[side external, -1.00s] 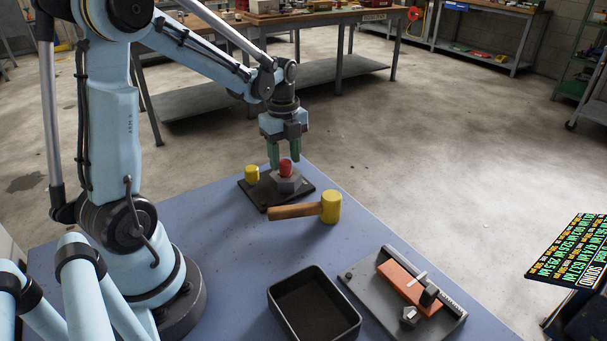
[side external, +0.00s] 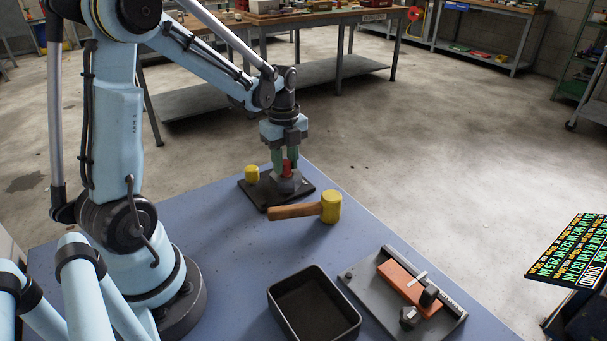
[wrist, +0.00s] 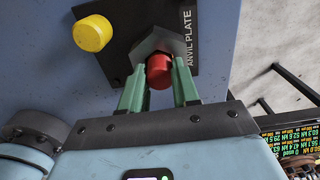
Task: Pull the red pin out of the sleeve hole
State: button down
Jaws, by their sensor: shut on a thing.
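The red pin (side external: 287,167) stands in the grey hexagonal sleeve (side external: 289,184) on the black anvil plate (side external: 262,199). My gripper (side external: 285,165) is shut on the red pin, with its green fingers on either side of it. In the wrist view the red pin (wrist: 159,71) sits between the green fingertips, with the hexagonal sleeve (wrist: 150,44) just beyond it. The lower part of the pin is hidden inside the sleeve or behind the fingers.
A yellow cylinder (side external: 252,173) stands on the plate left of the sleeve. A yellow-headed mallet (side external: 330,208) lies in front of the plate. A black tray (side external: 345,333) and a grey fixture with an orange block (side external: 401,284) are nearer the front.

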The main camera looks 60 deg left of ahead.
aim_at(286, 162)
jog(key=shift+r, duration=0.65)
dwell(0.4)
jog(key=shift+r, duration=2.35)
jog(key=shift+d, duration=0.1)
